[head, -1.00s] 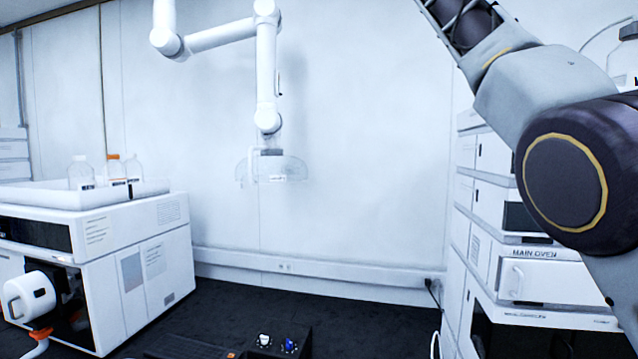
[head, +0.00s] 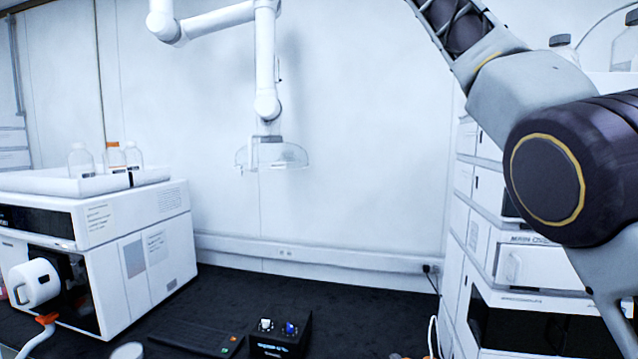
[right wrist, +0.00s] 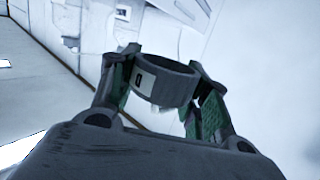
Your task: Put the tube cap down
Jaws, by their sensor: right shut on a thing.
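The tube cap (right wrist: 163,88) is a dark grey ring with a small pale label marked with a dark "0". It shows in the right wrist view, between the fingers of my right gripper (right wrist: 166,78). The gripper is shut on it, with the green-padded fingers on either side. The cap is held in the air, and no surface is seen touching it. In the head view my right arm rises at the right and its gripper is out of the picture. My left gripper is not in view.
A white instrument (head: 150,265) with a bottle tray (head: 75,184) stands at the left. Stacked white units (head: 540,268) stand at the right, partly behind my arm. A small black box (head: 280,335) and a dark flat panel (head: 195,338) lie low between them.

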